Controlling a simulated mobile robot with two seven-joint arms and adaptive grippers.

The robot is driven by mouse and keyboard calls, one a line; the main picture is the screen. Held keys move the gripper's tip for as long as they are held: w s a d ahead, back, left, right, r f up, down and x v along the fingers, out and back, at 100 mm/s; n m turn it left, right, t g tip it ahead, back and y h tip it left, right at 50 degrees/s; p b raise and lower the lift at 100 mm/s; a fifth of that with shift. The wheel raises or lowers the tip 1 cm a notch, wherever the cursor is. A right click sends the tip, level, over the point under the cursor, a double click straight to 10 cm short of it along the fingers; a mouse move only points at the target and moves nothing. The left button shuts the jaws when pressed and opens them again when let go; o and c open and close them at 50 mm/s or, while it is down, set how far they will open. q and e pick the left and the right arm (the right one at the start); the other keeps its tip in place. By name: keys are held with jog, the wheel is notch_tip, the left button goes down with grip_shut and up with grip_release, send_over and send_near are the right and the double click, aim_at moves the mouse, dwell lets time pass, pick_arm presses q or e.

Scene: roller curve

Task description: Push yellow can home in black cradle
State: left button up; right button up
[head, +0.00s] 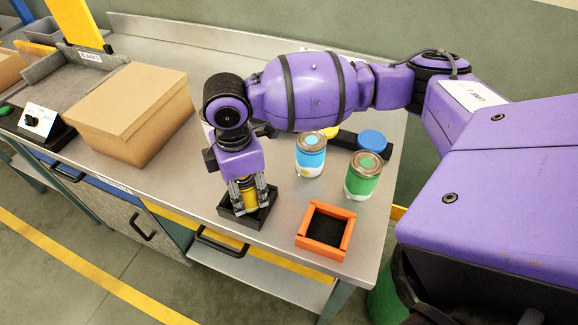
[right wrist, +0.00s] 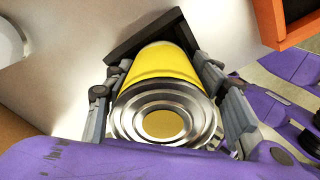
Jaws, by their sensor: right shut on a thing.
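The yellow can (head: 250,197) stands upright in or just above the black cradle (head: 229,211), near the front edge of the metal bench. My right gripper (head: 249,204) points down and is shut on the can, its fingers on either side. In the right wrist view the can's metal end (right wrist: 163,122) faces the camera, with the fingers beside it and part of the black cradle (right wrist: 125,47) beyond. The can's lower end is hidden, so I cannot tell how deep it sits. My left gripper is not in view.
An orange-framed cradle (head: 345,250) lies to the right. A blue can (head: 310,157) and a green can (head: 364,177) stand behind it, with a blue-topped thing (head: 372,140) further back. A cardboard box (head: 130,112) is at left. Bare bench lies between box and black cradle.

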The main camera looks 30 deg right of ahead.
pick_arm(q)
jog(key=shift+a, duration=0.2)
pick_arm(e)
jog(key=shift+r, duration=0.1)
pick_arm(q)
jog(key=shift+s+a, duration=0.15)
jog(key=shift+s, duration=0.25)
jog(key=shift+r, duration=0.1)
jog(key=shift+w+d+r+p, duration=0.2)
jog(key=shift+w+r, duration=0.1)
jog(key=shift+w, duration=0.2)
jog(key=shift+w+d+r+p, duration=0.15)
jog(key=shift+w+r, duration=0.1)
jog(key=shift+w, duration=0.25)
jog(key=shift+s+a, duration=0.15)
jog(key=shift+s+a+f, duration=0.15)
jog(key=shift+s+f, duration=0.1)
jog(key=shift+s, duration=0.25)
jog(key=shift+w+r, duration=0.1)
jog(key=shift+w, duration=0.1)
pick_arm(e)
jog(key=shift+f, duration=0.3)
